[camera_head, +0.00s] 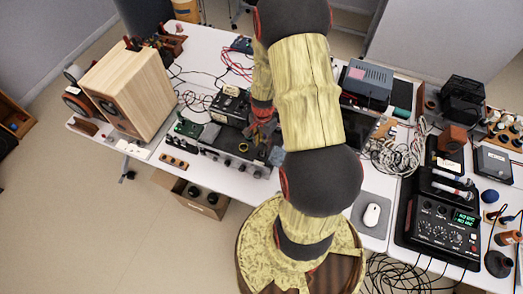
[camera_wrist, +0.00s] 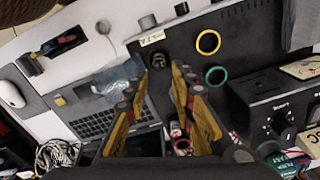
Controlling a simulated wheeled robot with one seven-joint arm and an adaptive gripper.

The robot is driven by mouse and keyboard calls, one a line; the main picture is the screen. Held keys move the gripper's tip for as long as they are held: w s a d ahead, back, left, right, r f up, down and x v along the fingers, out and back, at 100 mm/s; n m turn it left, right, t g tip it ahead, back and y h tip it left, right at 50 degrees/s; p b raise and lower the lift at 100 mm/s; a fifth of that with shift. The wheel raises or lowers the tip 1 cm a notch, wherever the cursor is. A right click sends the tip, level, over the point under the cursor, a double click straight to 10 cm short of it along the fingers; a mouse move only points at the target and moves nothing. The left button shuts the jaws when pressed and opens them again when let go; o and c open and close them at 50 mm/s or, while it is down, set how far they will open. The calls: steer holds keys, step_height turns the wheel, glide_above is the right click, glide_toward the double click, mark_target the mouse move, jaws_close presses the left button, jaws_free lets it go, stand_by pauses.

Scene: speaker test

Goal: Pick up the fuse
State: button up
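My gripper (camera_head: 262,128) is over the electronics on the table, partly hidden behind my arm in the head view. In the wrist view its two yellow fingers (camera_wrist: 168,66) stand apart, with a narrow gap between the tips. Nothing is clearly clamped at the tips. I cannot pick out the fuse with certainty. A small red and white item (camera_wrist: 180,143) shows between the fingers, low in the wrist view; I cannot tell whether it is the fuse. A grey device (camera_wrist: 250,40) with a yellow ring (camera_wrist: 208,42) and a green ring (camera_wrist: 215,76) lies beyond the tips.
A wooden speaker (camera_head: 128,90) stands at the left of the white table. A black mixer (camera_head: 440,228), a white mouse (camera_head: 371,215) and tangled cables (camera_head: 394,156) are to the right. A black box with knobs (camera_wrist: 282,112) is close to the right of the fingers in the wrist view.

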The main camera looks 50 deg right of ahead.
mark_target(262, 151)
steer(key=f, duration=0.5)
steer(key=shift+s+a+f, duration=0.1)
steer(key=shift+a+f, duration=0.05)
steer(key=shift+a, duration=0.15)
steer(key=shift+f, duration=0.25)
steer(key=shift+c, duration=1.3)
steer(key=c, duration=0.4)
